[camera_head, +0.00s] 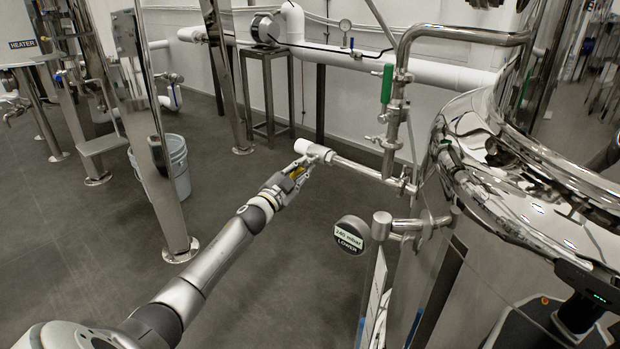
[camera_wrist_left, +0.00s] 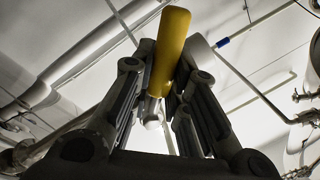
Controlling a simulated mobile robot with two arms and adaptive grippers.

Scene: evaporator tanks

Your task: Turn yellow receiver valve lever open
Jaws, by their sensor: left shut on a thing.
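The yellow lever (camera_wrist_left: 170,48) stands between the fingers of my left gripper in the left wrist view, its upper part sticking out past them. My left gripper (camera_head: 297,172) is shut on this lever, below the horizontal steel pipe in the head view. Only a small patch of the yellow lever (camera_head: 296,173) shows there, the rest hidden by the fingers. The left gripper also fills the middle of the left wrist view (camera_wrist_left: 163,85). The lever's valve body and its opening angle cannot be made out clearly. My right gripper is not in view.
A steel pipe (camera_head: 357,167) with a white end runs right to the shiny tank (camera_head: 500,170). A green-handled valve (camera_head: 387,84) stands above it. A round "240 mbar LOWER" sign (camera_head: 351,235) is below. A grey bucket (camera_head: 172,165) and steel legs stand left. Floor between is open.

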